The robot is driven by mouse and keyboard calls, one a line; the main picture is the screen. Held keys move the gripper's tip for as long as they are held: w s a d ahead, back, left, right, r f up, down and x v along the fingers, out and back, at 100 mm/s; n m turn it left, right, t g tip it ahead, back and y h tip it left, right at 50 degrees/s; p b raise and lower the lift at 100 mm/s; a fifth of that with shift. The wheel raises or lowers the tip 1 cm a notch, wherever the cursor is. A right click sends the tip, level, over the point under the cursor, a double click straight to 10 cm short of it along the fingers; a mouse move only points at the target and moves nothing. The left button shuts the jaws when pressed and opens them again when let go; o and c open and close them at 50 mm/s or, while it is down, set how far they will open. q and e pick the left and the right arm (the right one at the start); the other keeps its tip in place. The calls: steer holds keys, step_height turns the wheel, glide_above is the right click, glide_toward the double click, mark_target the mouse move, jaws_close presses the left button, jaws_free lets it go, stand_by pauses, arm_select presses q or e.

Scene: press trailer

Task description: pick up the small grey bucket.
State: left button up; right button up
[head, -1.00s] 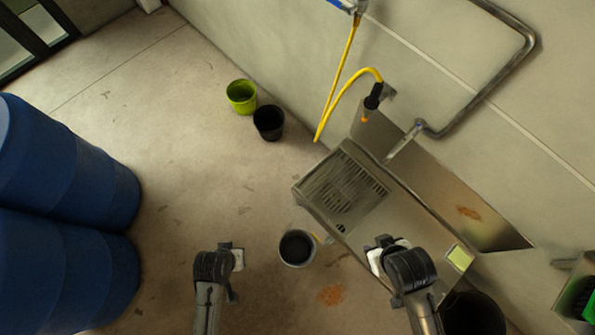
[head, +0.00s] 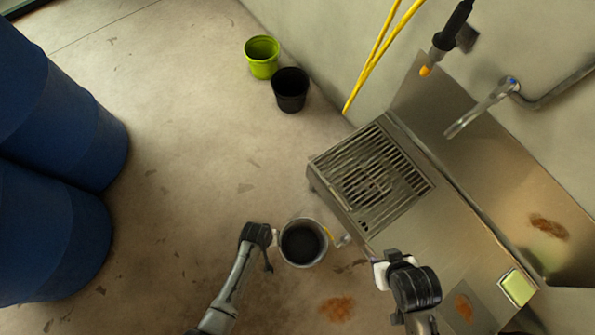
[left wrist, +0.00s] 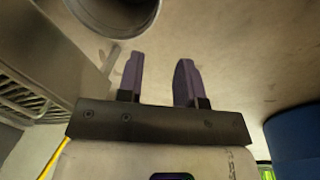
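The small grey bucket (head: 304,222) stands on the floor beside the sink unit, its dark inside facing up. My left gripper (head: 274,237) is at the bucket's left side in the head view; contact cannot be made out. In the left wrist view its two fingers (left wrist: 161,60) are apart with nothing between them, and the bucket lies beyond their tips. My right gripper (head: 379,274) is over the sink unit's near edge, apart from the bucket; its fingers are not clear.
The steel sink unit (head: 440,226) with its slatted grate (head: 372,180) is right of the bucket. A green bucket (head: 262,58) and a black bucket (head: 291,90) stand near the wall. Blue barrels (head: 62,130) stand at left. A yellow-green sponge (head: 517,287) lies on the sink unit. Floor between is open.

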arm_select(q)
steer(key=f+b, duration=0.4)
steer(key=f, duration=0.2)
steer(key=d+f+b, duration=0.1)
steer(key=f+b, duration=0.4)
steer(key=f, duration=0.2)
steer(key=d+f+b, duration=0.1)
steer(key=f+b, duration=0.4)
steer(key=f, duration=0.1)
steer(key=shift+w+d+f, duration=0.2)
steer(key=shift+w+d, duration=0.05)
steer(key=shift+r, duration=0.1)
steer(key=shift+c, duration=0.5)
jaws_close()
